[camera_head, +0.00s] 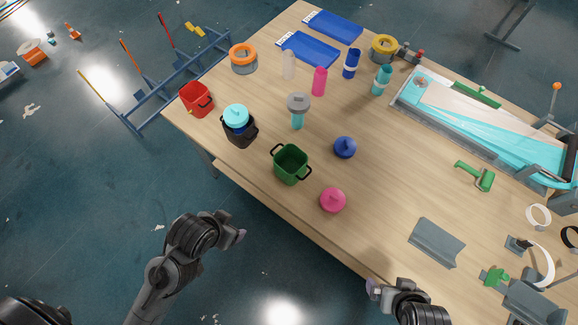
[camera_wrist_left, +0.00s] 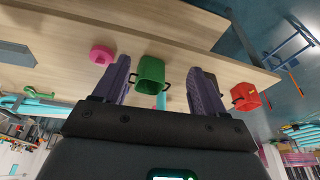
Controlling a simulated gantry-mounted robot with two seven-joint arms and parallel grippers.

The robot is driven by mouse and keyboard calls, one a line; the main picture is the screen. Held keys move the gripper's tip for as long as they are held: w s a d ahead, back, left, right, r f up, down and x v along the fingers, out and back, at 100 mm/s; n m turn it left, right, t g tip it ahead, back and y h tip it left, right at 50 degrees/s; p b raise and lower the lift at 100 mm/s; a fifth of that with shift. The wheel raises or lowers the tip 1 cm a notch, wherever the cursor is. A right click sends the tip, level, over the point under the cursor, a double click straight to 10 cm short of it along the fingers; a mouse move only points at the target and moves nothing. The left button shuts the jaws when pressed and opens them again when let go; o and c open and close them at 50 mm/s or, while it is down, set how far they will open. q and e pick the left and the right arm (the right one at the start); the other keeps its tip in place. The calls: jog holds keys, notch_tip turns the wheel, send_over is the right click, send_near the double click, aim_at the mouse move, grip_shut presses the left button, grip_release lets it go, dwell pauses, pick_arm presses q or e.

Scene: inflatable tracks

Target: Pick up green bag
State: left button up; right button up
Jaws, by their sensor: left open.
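The green bag (camera_head: 291,164), an open-topped green container with dark side handles, stands on the table near its front edge. In the left wrist view the green bag (camera_wrist_left: 151,72) shows between the two fingers, some way beyond them. My left gripper (camera_head: 233,232) is off the table's front edge, to the lower left of the bag, apart from it. In its wrist view the left gripper (camera_wrist_left: 158,66) is open with nothing between its fingers. My right gripper (camera_head: 376,288) is at the front edge, lower right; its finger opening is unclear.
A pink lid (camera_head: 332,200) and a blue lid (camera_head: 345,147) lie right of the bag. A black pot (camera_head: 243,134) and a red pot (camera_head: 196,99) stand left. A grey-topped bottle (camera_head: 298,108) stands behind. Floor is clear around my left gripper.

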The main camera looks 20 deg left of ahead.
pick_arm(q)
jog(key=c, duration=0.6)
jog(key=shift+o, duration=0.2)
